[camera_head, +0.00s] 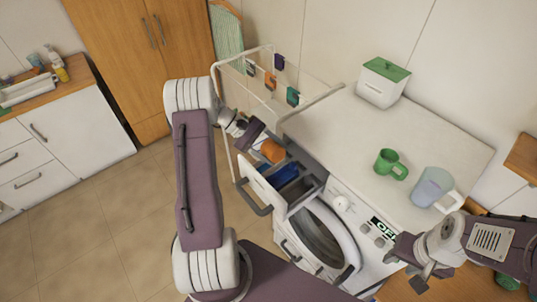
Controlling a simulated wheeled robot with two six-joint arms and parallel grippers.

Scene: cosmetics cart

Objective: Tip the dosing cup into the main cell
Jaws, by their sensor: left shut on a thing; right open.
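My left gripper (257,142) is shut on an orange dosing cup (273,151). It holds the cup over the far part of the washing machine's pulled-out detergent drawer (262,190). The cup looks tilted; its contents cannot be made out. A blue part (284,173) shows inside the drawer, beside darker compartments. I cannot tell which compartment is the main cell or whether the cup is directly above it. My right gripper (422,283) is open and empty at the lower right, in front of the machine's right side.
The washing machine's door (322,235) is at the front, below the drawer. A green mug (391,164), a translucent jug (432,187) and a white box with a green lid (383,82) stand on the white top (335,130). A drying rack (262,60) with small cloths stands behind the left gripper.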

